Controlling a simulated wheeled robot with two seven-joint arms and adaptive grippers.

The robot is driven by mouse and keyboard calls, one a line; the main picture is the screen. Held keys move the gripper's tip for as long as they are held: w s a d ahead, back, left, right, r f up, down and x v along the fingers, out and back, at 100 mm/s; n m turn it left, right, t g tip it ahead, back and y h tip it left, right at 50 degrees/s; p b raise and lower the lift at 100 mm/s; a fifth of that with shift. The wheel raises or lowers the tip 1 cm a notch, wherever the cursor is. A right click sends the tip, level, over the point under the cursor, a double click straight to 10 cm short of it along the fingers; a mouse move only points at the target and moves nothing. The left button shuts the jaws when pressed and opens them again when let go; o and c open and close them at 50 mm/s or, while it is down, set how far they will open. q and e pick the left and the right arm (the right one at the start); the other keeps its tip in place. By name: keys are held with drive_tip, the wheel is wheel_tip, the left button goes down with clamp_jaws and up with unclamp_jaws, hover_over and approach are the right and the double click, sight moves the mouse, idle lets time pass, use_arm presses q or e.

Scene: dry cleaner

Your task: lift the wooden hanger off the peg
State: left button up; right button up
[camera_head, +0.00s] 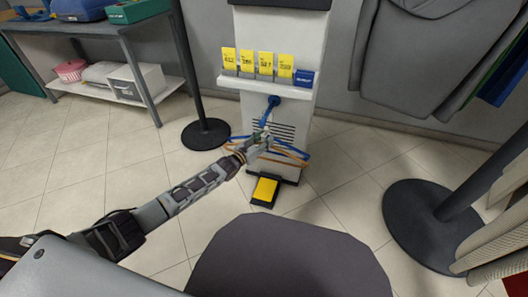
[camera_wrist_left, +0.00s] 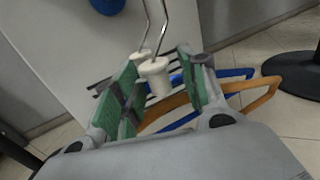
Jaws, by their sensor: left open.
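The wooden hanger (camera_head: 292,158) is orange-brown and hangs with blue hanger parts below the blue peg (camera_head: 273,101) on the white stand's front. In the left wrist view the wooden hanger (camera_wrist_left: 262,92) spreads out behind the fingers, and the peg (camera_wrist_left: 107,5) is at the top edge. My left gripper (camera_head: 262,136) is at the hangers' necks. In the left wrist view its green-padded fingers (camera_wrist_left: 162,80) are open, with a white collar (camera_wrist_left: 154,76) and thin metal hook wires between them. I cannot tell which hanger the collar belongs to. My right gripper is not in view.
The white stand (camera_head: 254,30) carries several yellow number cards (camera_head: 266,64) on a ledge. A yellow pedal (camera_head: 265,189) lies at its foot. Round black bases stand left (camera_head: 206,134) and right (camera_head: 425,221). A grey shelf table (camera_head: 85,27) is at the left, garments (camera_head: 420,60) at the right.

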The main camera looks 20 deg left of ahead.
use_arm(q)
clamp_jaws()
drive_tip(key=shift+r, duration=0.15)
idle(0.4)
